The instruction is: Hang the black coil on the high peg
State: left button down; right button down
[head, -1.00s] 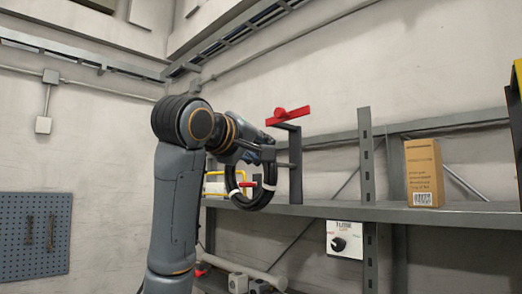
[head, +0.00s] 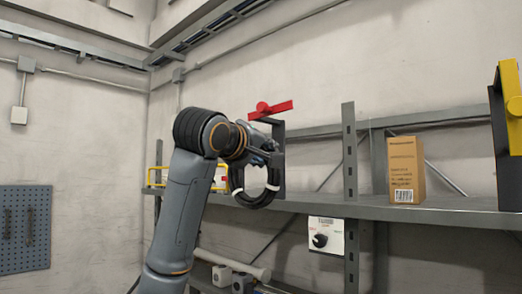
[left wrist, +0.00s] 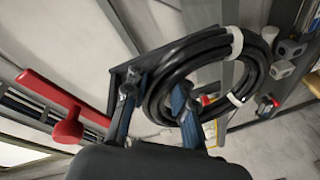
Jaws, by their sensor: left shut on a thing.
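The black coil (head: 236,178), a ring of dark cable with white ties, hangs from my left gripper (head: 270,158). It is in front of a dark upright post (head: 280,142) with a red lever (head: 270,108) on top. In the left wrist view, my left gripper (left wrist: 155,95) is shut on the near side of the coil (left wrist: 258,68), and the red lever (left wrist: 60,95) is at the left. My right gripper is not in view.
A grey shelf (head: 440,212) runs across the right, with a cardboard box (head: 405,170) on it. A black and yellow stand (head: 508,110) is at the far right. A yellow frame (head: 157,170) is at the left.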

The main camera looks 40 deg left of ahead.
pick_arm(q)
jog(key=shift+w+d+f+p, duration=0.1)
jog(key=shift+w+f+p, duration=0.1)
jog(key=shift+w, duration=0.7)
jog(key=shift+w+d+f+p, duration=0.1)
jog(key=shift+w+f+p, duration=0.1)
jog(key=shift+w, duration=0.7)
jog(key=shift+w+d+f+p, duration=0.1)
jog(key=shift+w+p, duration=0.1)
jog(key=shift+w, duration=0.7)
